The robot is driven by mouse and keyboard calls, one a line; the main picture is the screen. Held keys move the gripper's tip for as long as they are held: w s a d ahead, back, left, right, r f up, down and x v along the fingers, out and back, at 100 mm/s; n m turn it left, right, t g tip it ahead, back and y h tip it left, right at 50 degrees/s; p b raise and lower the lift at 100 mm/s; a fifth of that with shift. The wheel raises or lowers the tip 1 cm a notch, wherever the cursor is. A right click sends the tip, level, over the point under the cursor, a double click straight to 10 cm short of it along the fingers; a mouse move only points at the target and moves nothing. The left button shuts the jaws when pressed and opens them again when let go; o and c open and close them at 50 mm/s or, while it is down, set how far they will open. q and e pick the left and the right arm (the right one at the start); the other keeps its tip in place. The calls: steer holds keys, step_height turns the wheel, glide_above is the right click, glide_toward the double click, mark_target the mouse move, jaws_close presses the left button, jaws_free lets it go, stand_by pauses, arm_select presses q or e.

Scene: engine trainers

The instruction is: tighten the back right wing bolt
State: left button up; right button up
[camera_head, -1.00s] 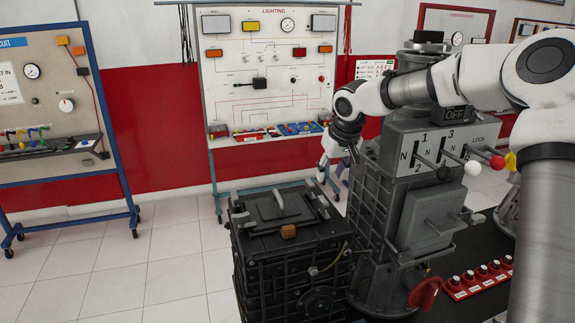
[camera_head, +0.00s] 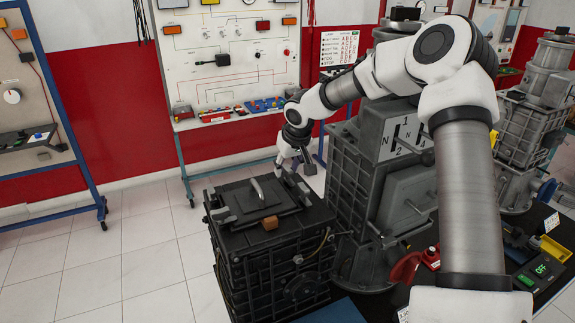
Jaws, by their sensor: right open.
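A black ribbed box (camera_head: 262,272) with a flat lid (camera_head: 245,203) stands in the lower middle. A grey bar handle (camera_head: 257,189) sticks up from the lid, and a small brown block (camera_head: 270,223) sits at its front edge. My right gripper (camera_head: 293,168) points down at the lid's back right corner, its fingers apart with nothing seen between them. The back right wing bolt cannot be made out clearly; the gripper partly covers that corner. Whether the fingers touch anything there cannot be told. My left gripper is not in view.
A tall grey machine with levers (camera_head: 380,180) stands close on the box's right, beneath my right arm. A lighting board (camera_head: 230,60) stands behind. Tiled floor left of the box is clear.

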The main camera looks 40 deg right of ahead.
steer(key=shift+s+r, duration=0.2)
steer(key=shift+s, duration=0.15)
jaws_close()
